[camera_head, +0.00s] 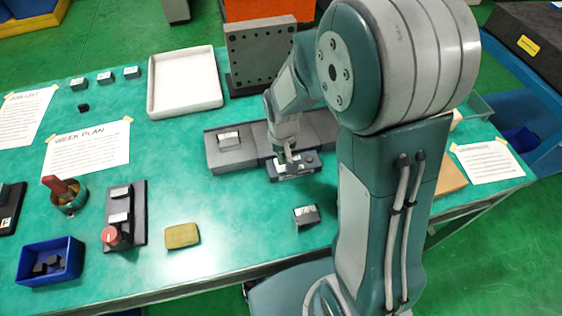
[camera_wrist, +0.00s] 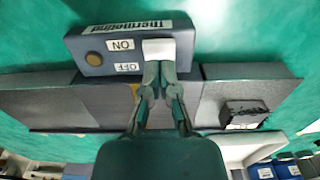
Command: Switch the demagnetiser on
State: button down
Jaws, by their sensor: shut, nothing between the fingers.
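The demagnetiser is a dark blue-grey box (camera_wrist: 192,42) with a name label, ON and OFF labels, a round brass-coloured button (camera_wrist: 94,58) and a pale rectangular piece (camera_wrist: 158,48), which may be a switch. In the head view the box (camera_head: 296,173) sits at the front of a dark grey block on the green table. My gripper (camera_wrist: 159,66) is shut and empty, pointing down at the box. Its tips are at the edge of the pale piece and partly cover it; I cannot tell whether they touch. The gripper (camera_head: 289,158) also shows over the box in the head view.
The dark grey block (camera_head: 252,157) carries a small labelled part (camera_head: 228,138). A drilled plate (camera_head: 262,58) stands behind, a white tray (camera_head: 184,82) to its left. A small dark block (camera_head: 306,215) lies in front. A red-knobbed fixture (camera_head: 111,235) and blue bin (camera_head: 50,262) stand left.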

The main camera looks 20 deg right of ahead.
aim_at(283, 167)
jog(key=shift+f, duration=1.25)
dwell(0.7)
jog(key=shift+r, duration=3.55)
jog(key=shift+r, duration=0.25)
jog(key=s+d+r+t, duration=0.2)
jog(key=s+r+t, duration=0.3)
jog(key=s+r, duration=1)
jog(key=shift+d+r+t, duration=0.3)
jog(key=shift+r, duration=0.6)
